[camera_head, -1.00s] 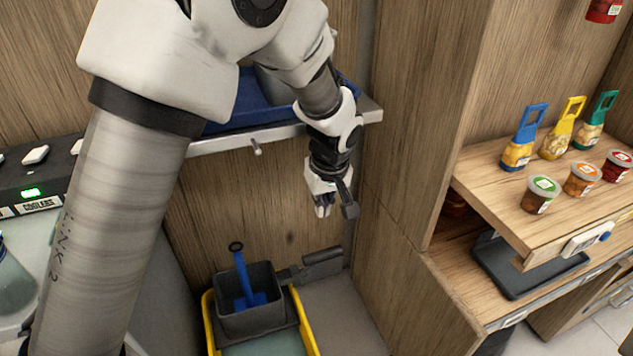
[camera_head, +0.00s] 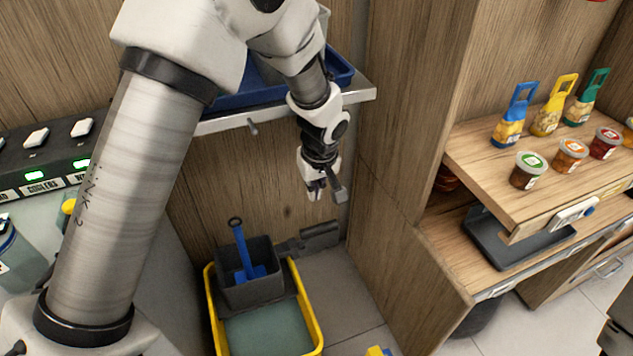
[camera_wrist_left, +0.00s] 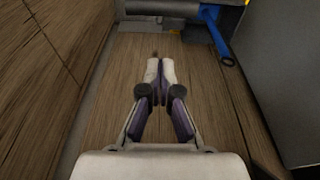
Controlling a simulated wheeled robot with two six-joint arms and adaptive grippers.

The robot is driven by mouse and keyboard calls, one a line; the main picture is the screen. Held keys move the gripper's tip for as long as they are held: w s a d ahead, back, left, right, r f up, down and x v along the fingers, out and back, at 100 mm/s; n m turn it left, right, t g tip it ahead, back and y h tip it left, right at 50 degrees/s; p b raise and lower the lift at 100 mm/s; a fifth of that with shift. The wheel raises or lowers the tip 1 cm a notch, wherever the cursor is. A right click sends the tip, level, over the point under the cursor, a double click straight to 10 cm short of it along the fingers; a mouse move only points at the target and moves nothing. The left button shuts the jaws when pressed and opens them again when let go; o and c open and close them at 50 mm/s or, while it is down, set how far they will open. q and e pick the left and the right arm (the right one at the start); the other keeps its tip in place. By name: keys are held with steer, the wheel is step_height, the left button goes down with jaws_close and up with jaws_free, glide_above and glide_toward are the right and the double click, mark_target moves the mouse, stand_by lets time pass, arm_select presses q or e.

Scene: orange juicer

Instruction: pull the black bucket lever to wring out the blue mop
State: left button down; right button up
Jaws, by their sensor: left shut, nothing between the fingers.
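The yellow bucket (camera_head: 318,327) stands on the floor below the shelf, with a dark grey wringer box (camera_head: 250,293) at its back. The blue mop (camera_head: 241,248) stands tilted in the wringer, its ringed handle end up; it also shows in the wrist view (camera_wrist_left: 215,35). The black lever (camera_head: 319,236) sticks out to the right of the wringer, near the wooden panel. My left gripper (camera_head: 315,192) points down above the lever, apart from it. In the wrist view its fingers (camera_wrist_left: 160,72) are closed together and empty. My right gripper is not seen.
A metal-edged shelf (camera_head: 225,122) with a blue tray (camera_head: 340,72) sits above and behind my left wrist. A tall wooden panel (camera_head: 405,130) closes the right side. Jars and bagged goods stand on the wooden shelf (camera_head: 480,158) further right.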

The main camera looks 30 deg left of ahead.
arm_select(q)
steer(key=f, duration=0.4)
steer(key=d+f, duration=0.1)
steer(key=f, duration=0.1)
steer(key=shift+s+b, duration=0.35)
steer(key=shift+s, duration=0.05)
steer(key=shift+s+d+f, duration=0.15)
steer(key=shift+f, duration=0.1)
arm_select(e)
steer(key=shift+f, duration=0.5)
arm_select(q)
steer(key=shift+f, duration=0.1)
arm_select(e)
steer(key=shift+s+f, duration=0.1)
